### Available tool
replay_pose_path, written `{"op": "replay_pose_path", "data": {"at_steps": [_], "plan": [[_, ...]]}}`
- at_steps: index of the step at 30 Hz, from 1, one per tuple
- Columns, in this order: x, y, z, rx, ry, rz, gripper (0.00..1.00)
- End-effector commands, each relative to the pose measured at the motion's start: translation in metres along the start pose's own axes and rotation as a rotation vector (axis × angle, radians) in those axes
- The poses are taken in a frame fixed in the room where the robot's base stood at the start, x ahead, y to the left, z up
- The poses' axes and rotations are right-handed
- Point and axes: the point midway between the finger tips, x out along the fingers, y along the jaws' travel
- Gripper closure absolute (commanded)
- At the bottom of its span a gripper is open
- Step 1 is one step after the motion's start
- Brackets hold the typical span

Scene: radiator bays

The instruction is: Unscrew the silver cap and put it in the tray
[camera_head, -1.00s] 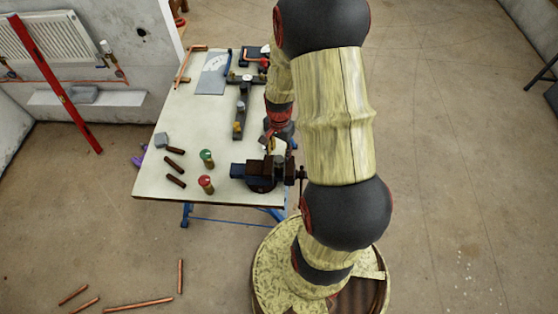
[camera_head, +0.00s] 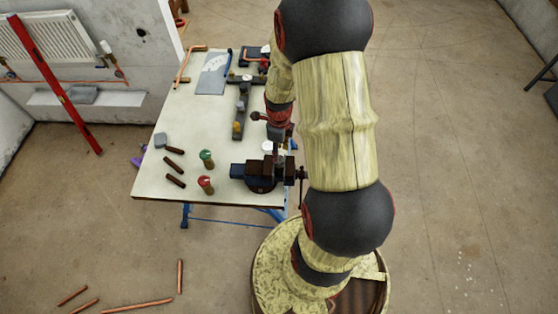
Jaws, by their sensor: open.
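A dark valve bar (camera_head: 242,101) lies on the worktable with small fittings along it. A pale silver cap-like fitting (camera_head: 240,105) is near its middle, and a brass one (camera_head: 237,126) is at its near end. My gripper (camera_head: 275,148) is open beside the near right end of the bar, just behind the vise (camera_head: 258,173). A small whitish round piece (camera_head: 267,146) shows by the fingers; I cannot tell whether it is a cap. A dark tray-like item (camera_head: 252,53) with a copper piece is at the back, partly hidden by my arm.
The worktable (camera_head: 180,115) has free room at its left middle. A green-topped (camera_head: 206,158) and a red-topped item (camera_head: 205,184) stand near the vise, with dark rods (camera_head: 174,162) beside them. A grey sheet (camera_head: 212,75) lies at the back. Copper pipes (camera_head: 138,304) lie on the floor.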

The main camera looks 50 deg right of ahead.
Motion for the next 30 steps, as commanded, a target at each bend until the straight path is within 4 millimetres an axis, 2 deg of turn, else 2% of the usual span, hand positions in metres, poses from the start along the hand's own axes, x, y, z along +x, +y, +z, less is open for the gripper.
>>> {"op": "replay_pose_path", "data": {"at_steps": [3, 8, 19, 30], "plan": [[0.0, 0.0, 0.0, 0.14, 0.0, 0.0, 0.58], [0.0, 0.0, 0.0, 0.245, 0.0, 0.0, 0.58], [0.002, 0.0, 0.0, 0.253, 0.0, 0.0, 0.58], [0.028, 0.001, 0.0, 0.252, 0.001, 0.001, 0.58]]}}
